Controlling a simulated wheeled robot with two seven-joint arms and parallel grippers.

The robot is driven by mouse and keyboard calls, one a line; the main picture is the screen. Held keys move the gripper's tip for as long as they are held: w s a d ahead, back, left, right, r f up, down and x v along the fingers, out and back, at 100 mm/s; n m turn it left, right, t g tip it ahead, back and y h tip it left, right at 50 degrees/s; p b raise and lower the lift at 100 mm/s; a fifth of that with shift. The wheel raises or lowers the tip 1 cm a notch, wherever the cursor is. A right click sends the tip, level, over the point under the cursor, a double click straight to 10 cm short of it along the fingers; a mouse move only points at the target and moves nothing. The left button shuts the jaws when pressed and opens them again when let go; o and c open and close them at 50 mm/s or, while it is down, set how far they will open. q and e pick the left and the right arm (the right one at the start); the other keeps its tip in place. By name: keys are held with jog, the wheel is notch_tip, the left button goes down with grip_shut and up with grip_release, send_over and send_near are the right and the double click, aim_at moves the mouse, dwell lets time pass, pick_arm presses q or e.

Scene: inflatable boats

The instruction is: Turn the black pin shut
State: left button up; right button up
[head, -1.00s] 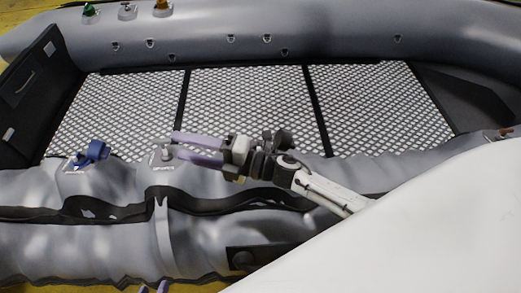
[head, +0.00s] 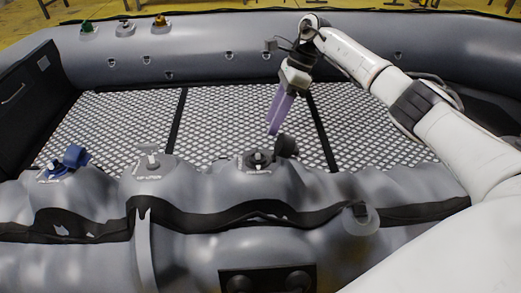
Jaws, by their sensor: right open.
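The black pin (head: 258,157) sits in a round valve on the top of the near grey tube, at the middle of the picture. Its black cap (head: 286,146) stands open at the valve's right side. I cannot tell from here which way the pin is turned. My right gripper (head: 274,122) hangs above and behind the valve, over the patterned boat floor. Its two purple fingers point down, are apart and hold nothing. They do not appear to touch the valve or cap. My left gripper is not in view.
A white-pin valve (head: 153,160) and a blue-capped valve (head: 62,164) sit left along the near tube (head: 195,190). The patterned floor (head: 225,115) is clear. A round fitting (head: 358,215) is at right.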

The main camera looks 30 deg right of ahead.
aim_at(258, 151)
jog(key=b+x, duration=0.2)
jog(key=x, duration=0.7)
jog(key=shift+a+f, duration=0.2)
jog(key=shift+f, duration=0.05)
jog(key=shift+r, duration=0.1)
jog(key=c, duration=1.1)
